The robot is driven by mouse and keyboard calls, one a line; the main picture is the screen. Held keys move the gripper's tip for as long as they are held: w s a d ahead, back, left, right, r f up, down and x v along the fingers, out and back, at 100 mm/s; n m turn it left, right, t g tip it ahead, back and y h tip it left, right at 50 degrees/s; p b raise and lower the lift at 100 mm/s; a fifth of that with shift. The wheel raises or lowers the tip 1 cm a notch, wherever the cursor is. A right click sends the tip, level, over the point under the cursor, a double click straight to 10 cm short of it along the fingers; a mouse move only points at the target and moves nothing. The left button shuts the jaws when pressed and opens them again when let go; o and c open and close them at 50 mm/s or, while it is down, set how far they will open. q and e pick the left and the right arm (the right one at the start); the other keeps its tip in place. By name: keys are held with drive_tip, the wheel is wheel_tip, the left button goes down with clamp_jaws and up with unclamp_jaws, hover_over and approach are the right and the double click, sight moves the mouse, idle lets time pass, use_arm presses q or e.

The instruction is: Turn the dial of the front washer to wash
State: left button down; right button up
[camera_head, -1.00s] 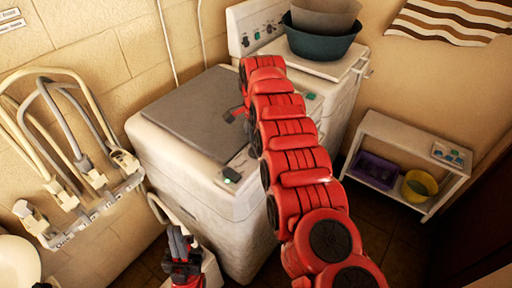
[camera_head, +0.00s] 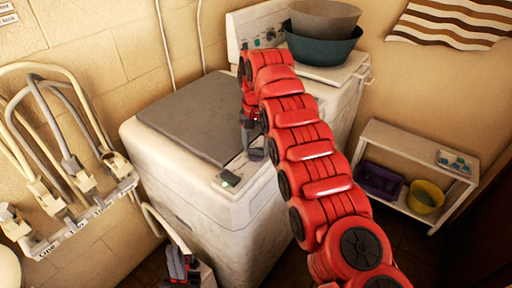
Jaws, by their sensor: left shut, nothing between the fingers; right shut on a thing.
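The front washer (camera_head: 205,205) is a white, worn box with a grey lid (camera_head: 190,115) and a control strip along its right top edge. A green control (camera_head: 229,179) shows at the near end of that strip. My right gripper (camera_head: 255,151) points down at the strip, just beyond the green control. It is shut on the dial, which its fingers mostly hide; the dial's setting and markings cannot be read. My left gripper (camera_head: 180,266) is low at the bottom edge, in front of the washer, shut and empty.
A second washer (camera_head: 330,95) stands behind, with stacked basins (camera_head: 325,45) on top. Hoses on a rack (camera_head: 75,225) hang at the left wall. A white shelf (camera_head: 405,140) with a purple bin (camera_head: 380,181) and yellow bucket (camera_head: 425,196) stands right.

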sight(255, 148)
drive_tip(key=n, duration=0.5)
drive_tip(key=shift+r+n+p, duration=0.15)
drive_tip(key=shift+n+p, duration=0.15)
drive_tip(key=shift+p, duration=0.1)
drive_tip(key=n+p, duration=0.1)
drive_tip(key=n, duration=0.5)
drive_tip(key=shift+w, duration=0.1)
drive_tip(key=shift+n, duration=0.3)
drive_tip(key=o, duration=1.4)
drive_tip(key=shift+r+p, duration=0.35)
wheel_tip(255, 148, up, 2)
drive_tip(key=shift+r, duration=0.1)
wheel_tip(255, 148, up, 14)
drive_tip(key=p, duration=1.4)
drive_tip(key=shift+r+p, duration=0.2)
drive_tip(key=shift+p, duration=0.2)
